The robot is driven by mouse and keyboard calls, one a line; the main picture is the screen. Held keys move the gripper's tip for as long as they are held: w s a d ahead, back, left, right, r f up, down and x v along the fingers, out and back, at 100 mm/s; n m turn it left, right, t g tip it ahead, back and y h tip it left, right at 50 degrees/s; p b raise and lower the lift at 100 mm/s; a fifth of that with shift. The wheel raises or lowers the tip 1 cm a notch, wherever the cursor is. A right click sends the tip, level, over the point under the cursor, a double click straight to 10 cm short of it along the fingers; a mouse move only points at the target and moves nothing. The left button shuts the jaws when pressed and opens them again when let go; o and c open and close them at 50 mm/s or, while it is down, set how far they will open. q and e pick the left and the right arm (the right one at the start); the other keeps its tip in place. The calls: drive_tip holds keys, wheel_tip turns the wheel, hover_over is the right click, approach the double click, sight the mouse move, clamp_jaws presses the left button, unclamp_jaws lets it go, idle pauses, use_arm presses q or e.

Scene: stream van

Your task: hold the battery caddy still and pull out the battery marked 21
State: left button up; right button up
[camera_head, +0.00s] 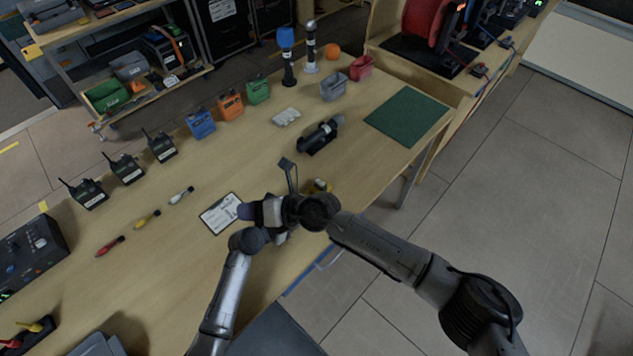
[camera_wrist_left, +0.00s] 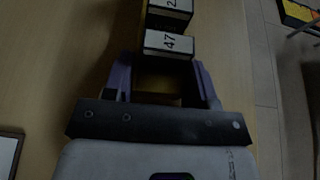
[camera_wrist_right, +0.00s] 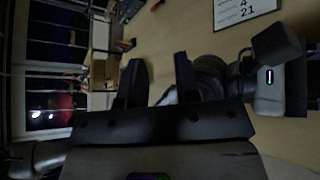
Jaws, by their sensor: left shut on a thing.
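In the left wrist view, two battery ends with white labels sit in the battery caddy (camera_wrist_left: 155,97). One battery (camera_wrist_left: 170,44) reads 47. The other battery (camera_wrist_left: 172,9) is cut by the top edge; only a 2 shows. My left gripper (camera_wrist_left: 162,84) is shut around the near part of the caddy. In the head view, only a yellow bit of the caddy (camera_head: 319,186) shows beside my right wrist, which hides the rest. My right gripper (camera_head: 248,211) points left above the table. Its fingers are apart and empty in the right wrist view (camera_wrist_right: 158,75).
A clipboard (camera_head: 220,213) lies left of my grippers; its sheet (camera_wrist_right: 243,10) shows 4 and 21. A black device (camera_head: 320,137) lies behind the caddy. A green mat (camera_head: 407,117) lies back right.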

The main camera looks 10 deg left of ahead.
drive_tip(key=w+d+f+n+t+h, duration=0.2)
drive_tip(key=w+d+f+n+h, duration=0.2)
drive_tip(key=w+d+h, duration=0.7)
drive_tip(key=shift+y, duration=0.3)
drive_tip(key=x, duration=0.2)
drive_tip(key=w+x, duration=0.1)
drive_tip(key=x, duration=0.4)
drive_tip(key=shift+w+d+f, duration=0.25)
drive_tip(key=shift+x, duration=0.85)
drive_tip(key=shift+w+a+f, duration=0.2)
drive_tip(key=shift+a+f, duration=0.05)
drive_tip(key=shift+f, duration=0.35)
drive_tip(key=shift+f, duration=0.1)
clamp_jaws()
